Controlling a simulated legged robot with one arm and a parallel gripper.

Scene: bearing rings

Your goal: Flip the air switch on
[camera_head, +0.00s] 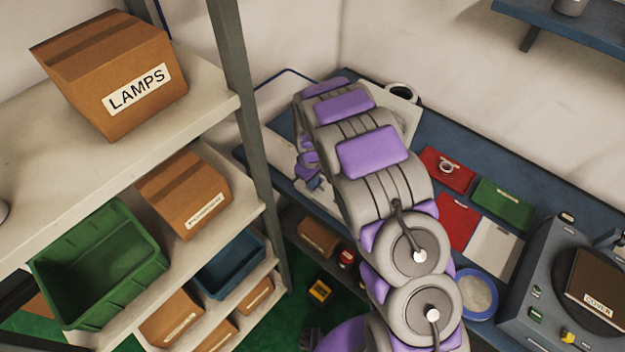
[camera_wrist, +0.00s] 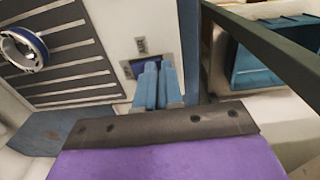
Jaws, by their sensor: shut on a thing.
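The air switch (camera_wrist: 128,69) appears to be the small dark rectangle with small labels on a pale panel in the wrist view. My gripper (camera_wrist: 157,67) has its blue fingers close together right at this switch, shut on what looks like its lever. The fingers cover most of the switch, so I cannot read its position or labels. In the head view, my gripper (camera_head: 314,183) is small beyond my purple and grey arm, and the switch is hidden there.
A grey shelf post (camera_head: 240,120) stands left of my arm. Shelves hold a LAMPS box (camera_head: 140,88) and a green bin (camera_head: 100,265). The blue bench (camera_head: 450,130) carries red, green and white mats. In the wrist view, a ring (camera_wrist: 24,50) sits on a grooved panel.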

